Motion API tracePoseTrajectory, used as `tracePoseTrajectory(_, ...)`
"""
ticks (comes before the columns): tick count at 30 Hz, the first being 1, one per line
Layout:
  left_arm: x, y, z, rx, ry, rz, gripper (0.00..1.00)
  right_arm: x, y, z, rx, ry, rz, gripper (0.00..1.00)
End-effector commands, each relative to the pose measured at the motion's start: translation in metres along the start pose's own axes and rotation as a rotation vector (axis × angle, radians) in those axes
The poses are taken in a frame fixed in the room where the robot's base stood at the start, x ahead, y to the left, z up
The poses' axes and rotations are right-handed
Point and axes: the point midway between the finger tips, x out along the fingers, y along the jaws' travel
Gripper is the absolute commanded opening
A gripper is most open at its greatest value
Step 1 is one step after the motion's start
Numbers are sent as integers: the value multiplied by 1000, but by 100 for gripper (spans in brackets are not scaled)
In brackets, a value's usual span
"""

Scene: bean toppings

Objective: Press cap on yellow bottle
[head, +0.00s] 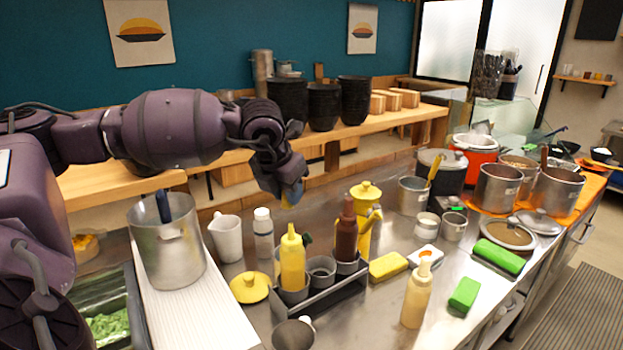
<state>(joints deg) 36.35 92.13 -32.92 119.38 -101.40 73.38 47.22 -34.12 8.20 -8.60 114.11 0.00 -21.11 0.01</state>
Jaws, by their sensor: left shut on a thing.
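The yellow bottle (292,264) stands upright in a dark metal rack (322,299) on the steel counter. It narrows to a pointed yellow top. My left gripper (291,194) is above and behind the bottle in the picture, apart from it, pointing down. It is shut on a small yellow piece (286,205), probably the cap; the fingers hide most of it. A brown-red bottle (346,238) stands in the same rack, to the right of the yellow one. My right gripper is not in view.
A clear bottle with a white top (263,236) and a white jug (226,238) stand left of the rack. A yellow lid (250,287) lies beside it. A yellow pot (366,209) stands behind.

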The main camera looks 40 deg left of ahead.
Motion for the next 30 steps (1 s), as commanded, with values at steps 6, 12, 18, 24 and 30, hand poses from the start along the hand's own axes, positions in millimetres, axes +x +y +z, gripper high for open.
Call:
tracePoseTrajectory(6, 2, 0, -1, 1, 1, 0, 15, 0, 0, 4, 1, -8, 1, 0)
tracePoseTrajectory(12, 12, 0, -5, 1, 2, 1, 15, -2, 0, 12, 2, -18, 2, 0)
tracePoseTrajectory(18, 26, 0, -11, 1, 2, 0, 15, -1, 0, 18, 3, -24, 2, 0)
tracePoseTrajectory(24, 35, 0, -14, 1, 0, 0, 15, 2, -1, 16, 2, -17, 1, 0)
tracePoseTrajectory(30, 35, 0, -15, 1, 0, -1, 15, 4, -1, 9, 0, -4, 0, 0)
